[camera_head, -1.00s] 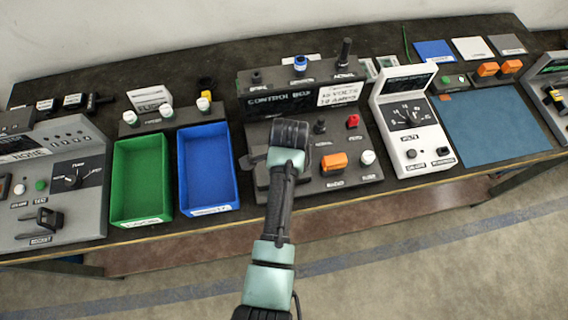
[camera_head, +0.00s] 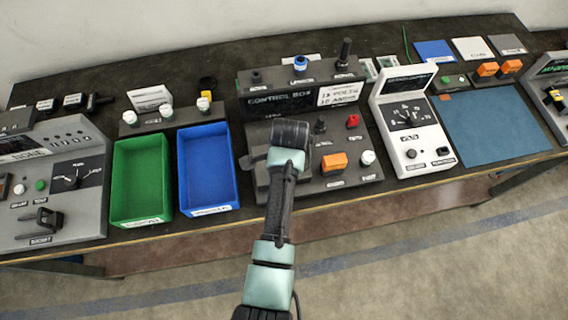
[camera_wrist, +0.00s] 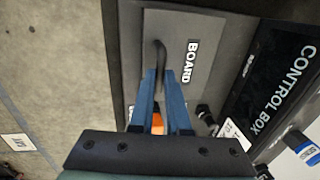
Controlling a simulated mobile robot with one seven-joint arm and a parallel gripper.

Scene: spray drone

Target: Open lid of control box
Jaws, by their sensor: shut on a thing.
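The control box (camera_head: 255,103) is a dark grey console at the middle of the table in the head view, and its name panel (camera_wrist: 272,88) shows at the right of the wrist view. Its lid (camera_wrist: 215,30) is a flat grey plate marked BOARD. A thin black handle (camera_wrist: 161,50) stands on the lid. My gripper (camera_wrist: 165,75) has its blue fingers closed on the handle. The lid looks down in the wrist view. In the head view my arm hides the fingertips and most of the lid.
On the control box, an orange switch (camera_head: 334,162), a red knob (camera_head: 353,121) and a white knob (camera_head: 368,157) sit right of my arm. A blue bin (camera_head: 207,170) and a green bin (camera_head: 140,181) stand to the left. A white meter (camera_head: 408,125) stands close on the right.

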